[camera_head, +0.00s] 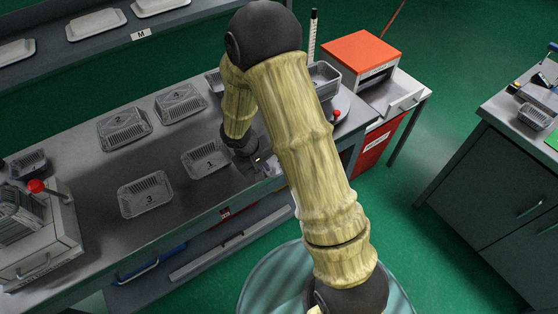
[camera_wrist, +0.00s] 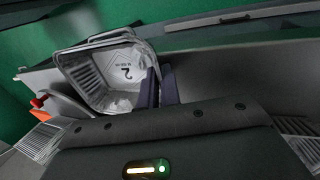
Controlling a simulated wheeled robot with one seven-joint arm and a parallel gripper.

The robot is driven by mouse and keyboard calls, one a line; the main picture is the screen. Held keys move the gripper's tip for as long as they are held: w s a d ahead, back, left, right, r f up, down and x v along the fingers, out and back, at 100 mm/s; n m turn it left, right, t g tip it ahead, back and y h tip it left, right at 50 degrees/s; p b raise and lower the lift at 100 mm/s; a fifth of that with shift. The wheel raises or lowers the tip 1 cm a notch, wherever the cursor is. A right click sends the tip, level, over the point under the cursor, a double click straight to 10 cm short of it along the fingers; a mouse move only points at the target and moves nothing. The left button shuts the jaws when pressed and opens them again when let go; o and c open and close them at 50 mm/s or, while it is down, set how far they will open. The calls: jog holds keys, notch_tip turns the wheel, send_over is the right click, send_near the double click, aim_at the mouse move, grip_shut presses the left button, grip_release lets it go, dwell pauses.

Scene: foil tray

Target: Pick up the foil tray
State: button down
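A foil tray (camera_wrist: 90,75) with a "2" on its floor fills the upper left of the wrist view, close to my gripper (camera_wrist: 160,88). The two dark fingers stand close together at its right wall, with the tray's rim running between them; they appear shut on it. The tray looks tilted against the bench edge behind it. In the head view my gripper lies right of the tray marked 1, mostly hidden behind my forearm, and I cannot make out the held tray there.
On the bench (camera_head: 85,175) lie foil trays marked 1 (camera_head: 205,158), 2 (camera_head: 124,130), 3 (camera_head: 146,194) and 4 (camera_head: 181,102). A machine with a red knob (camera_head: 36,186) stands left. An orange-topped box (camera_head: 361,53) stands right. A grey cabinet (camera_head: 500,170) is beyond open green floor.

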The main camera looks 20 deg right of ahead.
notch_tip(320, 180, up, 10)
jog(key=shift+p, duration=0.35)
jog(key=shift+f, duration=0.1)
dwell(0.7)
